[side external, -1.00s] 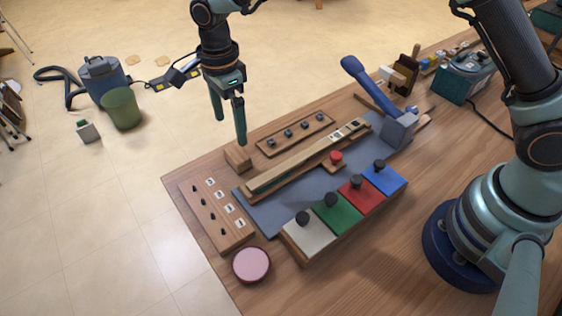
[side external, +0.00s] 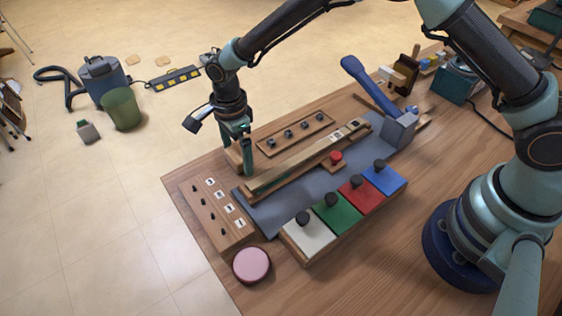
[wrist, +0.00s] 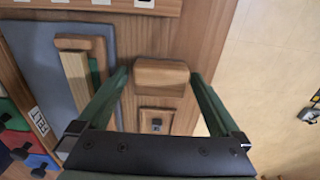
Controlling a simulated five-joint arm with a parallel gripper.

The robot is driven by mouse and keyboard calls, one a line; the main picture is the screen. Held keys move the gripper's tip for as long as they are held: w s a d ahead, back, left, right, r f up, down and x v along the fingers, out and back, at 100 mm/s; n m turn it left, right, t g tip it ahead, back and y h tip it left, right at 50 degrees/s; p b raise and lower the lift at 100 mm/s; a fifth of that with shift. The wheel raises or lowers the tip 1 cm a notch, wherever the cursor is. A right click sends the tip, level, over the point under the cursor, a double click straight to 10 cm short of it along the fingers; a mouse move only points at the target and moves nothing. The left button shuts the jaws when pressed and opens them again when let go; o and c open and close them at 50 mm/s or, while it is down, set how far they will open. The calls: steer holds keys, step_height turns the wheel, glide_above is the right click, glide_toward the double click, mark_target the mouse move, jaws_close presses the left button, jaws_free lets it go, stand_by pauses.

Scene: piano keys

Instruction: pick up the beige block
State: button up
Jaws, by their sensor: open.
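The beige block (wrist: 161,76) is a light wooden block on the tabletop in the wrist view. It sits between the two green fingers of my gripper (wrist: 160,80), with one finger close to each end. In the side external view the block (side external: 233,159) is partly hidden behind my gripper (side external: 238,160), which points down with its fingertips low around it. The jaws are open. I cannot tell whether either finger touches the block.
A long wooden bar (side external: 300,160) lies on the grey mat (side external: 271,212) close to the gripper. A knobbed strip (side external: 295,133) stands behind it, and a switch board (side external: 208,216) is at the table's left edge. Coloured keys (side external: 337,212) line the front.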

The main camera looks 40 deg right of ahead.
mark_target(237, 153)
steer(key=c, duration=1.3)
steer(key=shift+o, duration=0.2)
steer(key=shift+r, duration=0.15)
step_height(237, 153, up, 20)
steer(key=o, duration=0.6)
steer(key=c, duration=0.7)
